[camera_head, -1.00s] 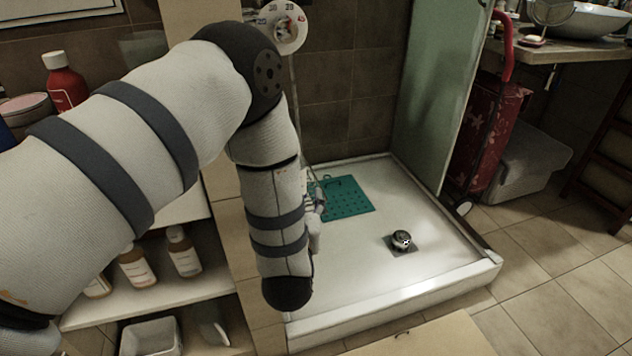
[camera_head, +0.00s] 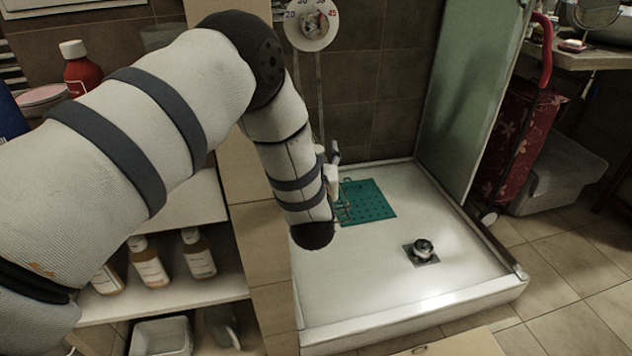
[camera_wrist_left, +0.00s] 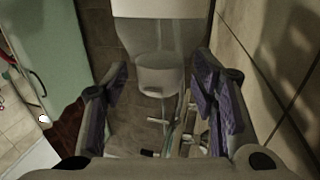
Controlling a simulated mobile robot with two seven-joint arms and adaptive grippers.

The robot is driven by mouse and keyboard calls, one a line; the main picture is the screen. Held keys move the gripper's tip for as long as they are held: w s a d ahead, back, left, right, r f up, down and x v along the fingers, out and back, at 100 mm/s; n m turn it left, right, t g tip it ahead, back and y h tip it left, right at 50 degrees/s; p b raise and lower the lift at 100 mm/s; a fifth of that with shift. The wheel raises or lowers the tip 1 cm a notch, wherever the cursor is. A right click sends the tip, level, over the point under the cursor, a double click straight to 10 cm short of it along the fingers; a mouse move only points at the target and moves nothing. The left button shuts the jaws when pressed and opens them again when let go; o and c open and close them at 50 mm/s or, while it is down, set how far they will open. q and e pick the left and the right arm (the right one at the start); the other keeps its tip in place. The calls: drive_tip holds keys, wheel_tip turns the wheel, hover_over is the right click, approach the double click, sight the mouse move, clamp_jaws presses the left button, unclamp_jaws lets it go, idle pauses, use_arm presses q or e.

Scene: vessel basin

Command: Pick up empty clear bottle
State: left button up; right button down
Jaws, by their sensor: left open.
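In the left wrist view, a see-through vessel with a pale end, which looks like the clear bottle (camera_wrist_left: 158,76), shows ahead of and between my fingers. Its outline is faint against the brown tiles, and I cannot tell whether it is empty. My left gripper (camera_wrist_left: 160,92) is open, its two purple-grey pads apart on either side, with nothing gripped. In the head view, my left arm hangs over the left of the shower tray, and only a small part of the left gripper (camera_head: 334,172) shows past the forearm. The bottle is not clearly seen there. My right gripper is not in view.
The white shower tray (camera_head: 380,318) holds a green mat (camera_head: 372,206) and a round drain piece (camera_head: 422,250). A glass panel (camera_head: 468,90) stands on its right. A shelf with brown bottles (camera_head: 198,256) is at left. Metal fittings (camera_wrist_left: 188,122) show between my fingers.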

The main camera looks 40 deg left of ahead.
use_arm(q)
drive_tip(key=c, duration=1)
